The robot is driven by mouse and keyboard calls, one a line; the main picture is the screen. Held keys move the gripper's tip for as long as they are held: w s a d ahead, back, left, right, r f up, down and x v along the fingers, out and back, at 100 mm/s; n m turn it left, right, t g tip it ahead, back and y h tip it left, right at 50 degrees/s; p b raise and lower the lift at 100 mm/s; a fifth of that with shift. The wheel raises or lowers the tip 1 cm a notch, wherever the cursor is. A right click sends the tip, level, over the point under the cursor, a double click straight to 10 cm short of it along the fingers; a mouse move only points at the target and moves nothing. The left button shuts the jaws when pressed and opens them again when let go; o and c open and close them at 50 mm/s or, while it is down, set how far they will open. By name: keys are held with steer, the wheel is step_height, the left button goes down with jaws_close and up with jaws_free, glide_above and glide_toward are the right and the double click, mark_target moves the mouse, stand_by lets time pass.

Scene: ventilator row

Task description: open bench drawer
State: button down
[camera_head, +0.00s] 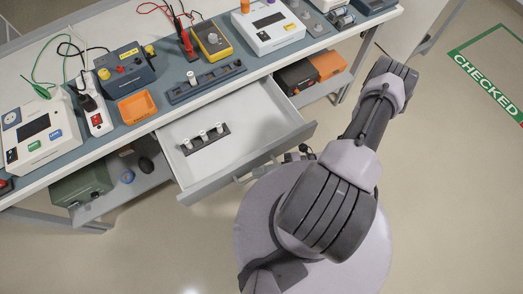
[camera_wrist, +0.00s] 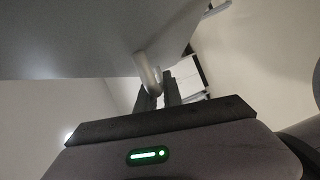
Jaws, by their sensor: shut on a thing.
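The bench drawer (camera_head: 252,143) is pulled well out from under the bench top in the head view. Inside it lies a dark rack (camera_head: 206,140) with 3 small white-topped pieces. The drawer's handle (camera_head: 246,178) is on its front, partly hidden by my arm. In the wrist view a pale rounded handle bar (camera_wrist: 148,72) runs between the fingers of my gripper (camera_wrist: 159,97), which is shut on it. The grey drawer front (camera_wrist: 90,40) fills the upper left there. My gripper is mostly hidden behind my arm in the head view.
A lower shelf holds a green box (camera_head: 82,186), left, and an orange box (camera_head: 328,64), right. Open floor lies in front, with a "CHECKED" floor marking (camera_head: 490,88) at right.

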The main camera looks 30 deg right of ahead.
steer(key=c, duration=1.5)
jaws_free()
steer(key=shift+d, duration=0.1)
steer(key=p+v, duration=0.1)
steer(key=v, duration=1.6)
steer(key=shift+d+p, duration=0.15)
steer(key=shift+p, duration=0.2)
